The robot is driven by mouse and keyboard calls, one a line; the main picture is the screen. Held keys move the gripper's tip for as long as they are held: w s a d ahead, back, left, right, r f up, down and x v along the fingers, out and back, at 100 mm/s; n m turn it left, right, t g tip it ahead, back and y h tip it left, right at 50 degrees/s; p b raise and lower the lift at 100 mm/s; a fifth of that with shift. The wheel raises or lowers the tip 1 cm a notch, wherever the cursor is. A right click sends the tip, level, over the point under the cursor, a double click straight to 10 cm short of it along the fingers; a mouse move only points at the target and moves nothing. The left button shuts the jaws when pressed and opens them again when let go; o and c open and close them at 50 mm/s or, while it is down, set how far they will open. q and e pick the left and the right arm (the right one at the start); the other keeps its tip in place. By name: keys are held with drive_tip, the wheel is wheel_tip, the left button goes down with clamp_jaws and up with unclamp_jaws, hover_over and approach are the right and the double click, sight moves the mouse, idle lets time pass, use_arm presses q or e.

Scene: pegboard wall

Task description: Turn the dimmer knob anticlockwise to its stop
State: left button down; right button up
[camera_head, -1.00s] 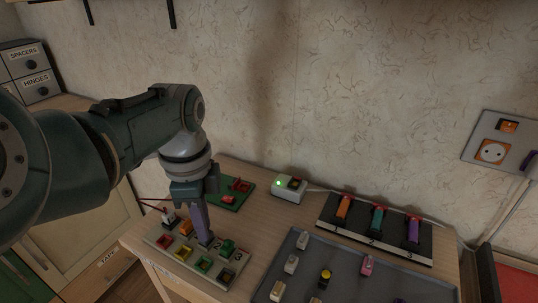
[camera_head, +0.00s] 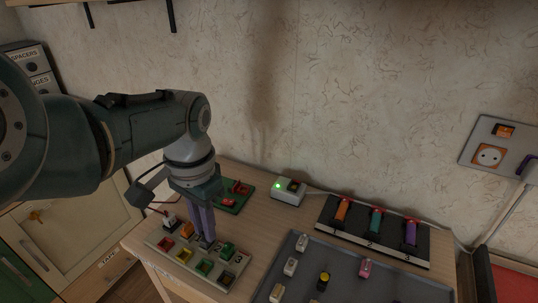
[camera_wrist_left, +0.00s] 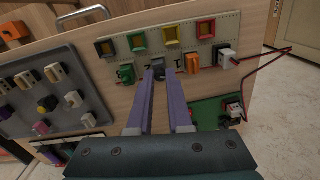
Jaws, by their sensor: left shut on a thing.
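The dimmer knob is a small dark grey knob (camera_wrist_left: 157,71) in the wrist view, on a pale board (camera_wrist_left: 178,22) with coloured pieces around it. My left gripper (camera_wrist_left: 158,75) has its two purple fingers closed around the knob from both sides. In the head view, my left gripper (camera_head: 207,238) reaches down to the same pale board (camera_head: 223,283) near the table's left end. The fingers hide most of the knob there, and no pointer mark on it can be made out. My right gripper is not in view.
Red, orange, yellow and green pieces stand close around the fingers. A green board (camera_head: 238,204) lies just behind. A white box with a green light (camera_head: 288,191), a numbered rack (camera_head: 375,240) and a grey tray (camera_head: 350,283) with several small parts lie to the right.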

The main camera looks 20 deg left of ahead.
use_arm(q)
drive_tip(key=n, duration=0.7)
drive_tip(key=shift+n, duration=0.4)
drive_tip(key=n+b, duration=0.1)
drive_tip(key=n, duration=1.3)
drive_tip(key=shift+n+h, duration=0.3)
drive_tip(key=shift+n, duration=2.3)
drive_tip(key=shift+a+n, duration=0.1)
drive_tip(key=shift+n, duration=1)
